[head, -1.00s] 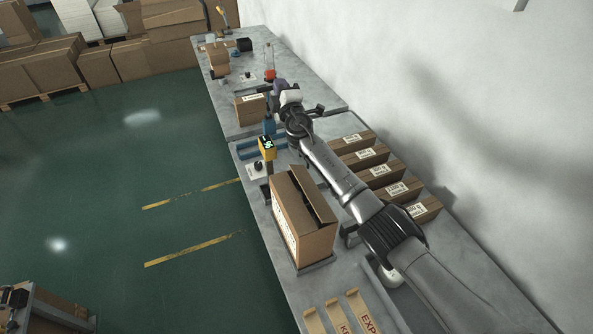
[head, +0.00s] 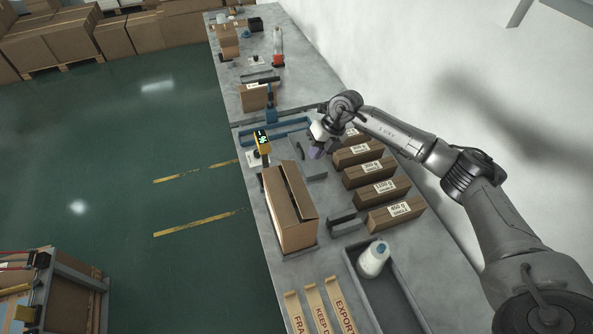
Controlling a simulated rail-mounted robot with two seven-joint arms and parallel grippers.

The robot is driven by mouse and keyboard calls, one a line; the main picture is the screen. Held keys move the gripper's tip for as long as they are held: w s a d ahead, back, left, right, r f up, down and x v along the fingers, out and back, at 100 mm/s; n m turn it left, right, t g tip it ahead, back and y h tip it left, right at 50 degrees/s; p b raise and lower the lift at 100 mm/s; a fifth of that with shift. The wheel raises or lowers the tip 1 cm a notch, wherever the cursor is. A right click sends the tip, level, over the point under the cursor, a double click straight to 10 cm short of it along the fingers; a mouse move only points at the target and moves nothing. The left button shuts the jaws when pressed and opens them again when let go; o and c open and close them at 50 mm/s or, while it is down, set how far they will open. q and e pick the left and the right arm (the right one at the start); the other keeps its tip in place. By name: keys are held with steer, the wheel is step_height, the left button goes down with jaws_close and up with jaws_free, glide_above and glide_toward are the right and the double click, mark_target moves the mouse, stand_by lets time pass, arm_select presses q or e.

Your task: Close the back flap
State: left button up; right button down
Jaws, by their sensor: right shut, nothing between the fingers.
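A cardboard box (head: 296,236) stands on the grey bench. Its top is partly open. A long flap (head: 300,190) on the right side leans over the top, and a dark gap shows between it and the left side. Which flap is the back one, and how the far end stands, I cannot tell clearly. My right gripper (head: 316,152) is shut and empty, beyond the box's far right corner and apart from it, near a grey block on the bench. My left gripper is not in view.
Several labelled cartons (head: 372,171) line the bench on the right. A yellow device with a display (head: 262,140) stands beyond the box. Printed strips (head: 320,306) lie at the near edge.

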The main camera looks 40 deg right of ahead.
mark_target(293, 187)
steer(key=p+x, duration=0.3)
steer(key=x, duration=0.8)
steer(key=shift+s+a+f, duration=0.1)
steer(key=shift+a+f, duration=0.1)
steer(key=shift+f, duration=0.15)
steer(key=shift+x, duration=1.05)
